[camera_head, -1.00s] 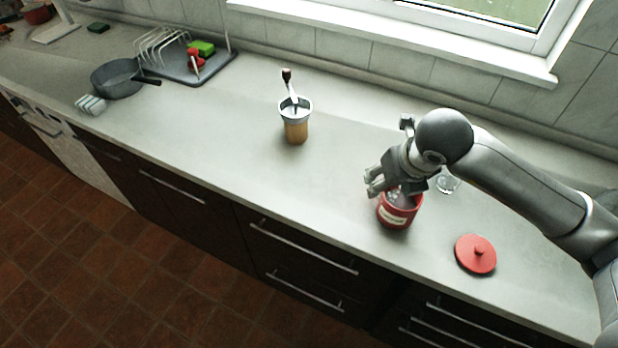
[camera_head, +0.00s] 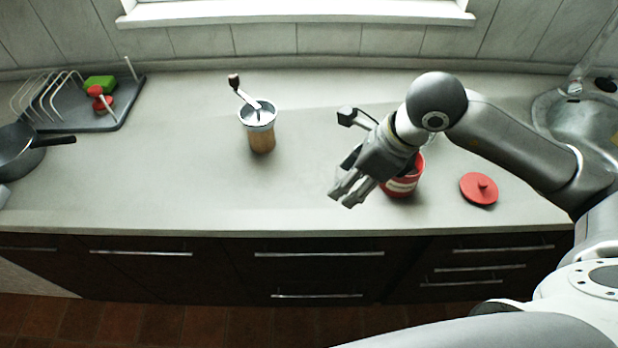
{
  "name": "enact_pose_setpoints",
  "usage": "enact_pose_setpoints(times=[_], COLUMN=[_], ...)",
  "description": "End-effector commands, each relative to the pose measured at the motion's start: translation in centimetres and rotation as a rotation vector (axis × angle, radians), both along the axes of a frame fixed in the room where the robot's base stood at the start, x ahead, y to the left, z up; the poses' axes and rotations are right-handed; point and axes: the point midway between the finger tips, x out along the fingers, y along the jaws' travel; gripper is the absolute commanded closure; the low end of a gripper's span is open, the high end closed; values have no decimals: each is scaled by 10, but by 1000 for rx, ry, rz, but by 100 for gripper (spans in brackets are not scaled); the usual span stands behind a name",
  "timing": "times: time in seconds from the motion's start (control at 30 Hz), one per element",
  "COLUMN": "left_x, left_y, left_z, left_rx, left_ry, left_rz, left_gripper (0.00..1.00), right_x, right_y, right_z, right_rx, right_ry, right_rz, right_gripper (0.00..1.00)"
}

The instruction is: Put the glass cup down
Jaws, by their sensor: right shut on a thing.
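My right gripper (camera_head: 345,195) is in front and to the left of the red pot, above the worktop, fingers pointing down and left. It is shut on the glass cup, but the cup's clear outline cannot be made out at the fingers. The red enamel pot (camera_head: 403,185) stands open on the worktop, partly hidden behind the gripper. A clear glass thing (camera_head: 431,139) shows behind the pot, mostly hidden by my right arm. My left gripper is not in view.
A red lid (camera_head: 479,188) lies right of the pot. A coffee grinder (camera_head: 261,130) stands left of the gripper. A drying rack (camera_head: 96,122) and a dark pan (camera_head: 18,152) are at the left, a sink (camera_head: 560,112) at the right. The worktop (camera_head: 190,180) between pan and grinder is clear.

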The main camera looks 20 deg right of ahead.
Motion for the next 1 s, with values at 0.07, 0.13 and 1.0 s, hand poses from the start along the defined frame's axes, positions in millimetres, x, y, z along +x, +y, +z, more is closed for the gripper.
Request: enact_pose_setpoints(times=[0.07, 0.13, 1.0], left_x=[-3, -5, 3], left_y=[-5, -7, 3], left_z=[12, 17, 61], left_rx=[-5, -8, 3], left_ry=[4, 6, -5], left_rz=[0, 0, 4], left_gripper=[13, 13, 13], right_x=[18, 33, 109], right_y=[8, 12, 36], right_z=[-3, -10, -110], right_rx=[7, 6, 1], right_ry=[4, 3, 3], right_rz=[-1, -3, -3], right_gripper=[74, 74, 74])
